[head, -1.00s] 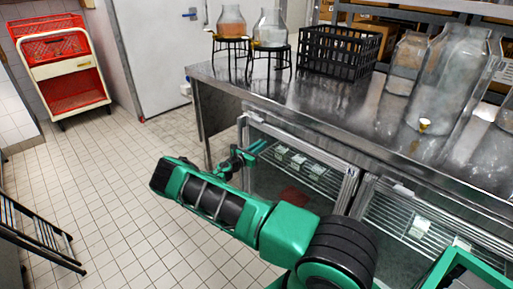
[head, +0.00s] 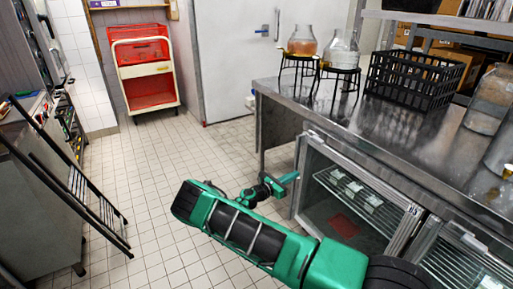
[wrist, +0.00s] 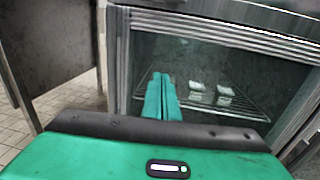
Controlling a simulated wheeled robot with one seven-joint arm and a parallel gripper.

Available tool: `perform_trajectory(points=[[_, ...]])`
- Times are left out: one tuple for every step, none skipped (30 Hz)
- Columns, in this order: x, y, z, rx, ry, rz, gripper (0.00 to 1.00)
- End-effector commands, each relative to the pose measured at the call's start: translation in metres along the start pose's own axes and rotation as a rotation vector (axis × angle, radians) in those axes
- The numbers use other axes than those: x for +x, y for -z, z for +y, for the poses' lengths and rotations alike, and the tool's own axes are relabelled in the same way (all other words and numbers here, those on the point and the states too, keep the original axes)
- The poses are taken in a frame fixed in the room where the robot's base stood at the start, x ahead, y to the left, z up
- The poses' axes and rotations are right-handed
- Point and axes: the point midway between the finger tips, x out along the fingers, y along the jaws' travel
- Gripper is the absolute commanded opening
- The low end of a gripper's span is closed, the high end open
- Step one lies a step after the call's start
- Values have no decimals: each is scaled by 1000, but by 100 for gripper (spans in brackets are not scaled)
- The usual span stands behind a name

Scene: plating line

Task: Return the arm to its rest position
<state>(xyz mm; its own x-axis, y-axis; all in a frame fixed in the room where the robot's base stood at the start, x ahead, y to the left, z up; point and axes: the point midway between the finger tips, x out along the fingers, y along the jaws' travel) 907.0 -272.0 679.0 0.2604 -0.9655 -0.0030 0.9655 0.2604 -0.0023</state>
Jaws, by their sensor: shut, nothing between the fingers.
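My green arm reaches from the lower right of the head view toward the middle. My gripper (head: 284,182) is at its far end, in front of the left edge of the under-counter glass-door fridge (head: 345,195). In the wrist view my gripper (wrist: 162,98) points toward the fridge glass, its two green fingers together with nothing between them. Small pale packs (wrist: 198,86) lie on a wire shelf behind the glass. I cannot tell how far the fingertips are from the door.
The steel counter (head: 330,105) bears a black crate (head: 412,80) and glass jars on stands (head: 340,50). A red and white cart (head: 145,70) stands at the back left. A black ladder-like rack (head: 85,190) is at the left. Tiled floor (head: 150,180) between is clear.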

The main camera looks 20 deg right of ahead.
Motion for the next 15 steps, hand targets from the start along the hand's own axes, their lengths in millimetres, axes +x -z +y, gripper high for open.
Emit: perform_trajectory(points=[[1,0,-1,0,1,0,0],[1,0,-1,0,1,0,0],[1,-1,-1,3,3,1,0],[2,-2,-2,7,7,4,0],[3,-3,-3,13,13,8,0],[4,-7,-6,29,26,16,0],[6,-10,-9,44,39,25,0],[9,-13,-13,61,56,36,0],[12,-18,-19,91,83,55,0],[15,-23,-24,117,107,71,0],[18,-27,-31,145,133,88,0],[21,-34,-39,185,169,112,0],[24,-38,-46,215,197,130,0],[26,-43,-53,247,226,147,0],[28,-49,-62,287,264,170,0]])
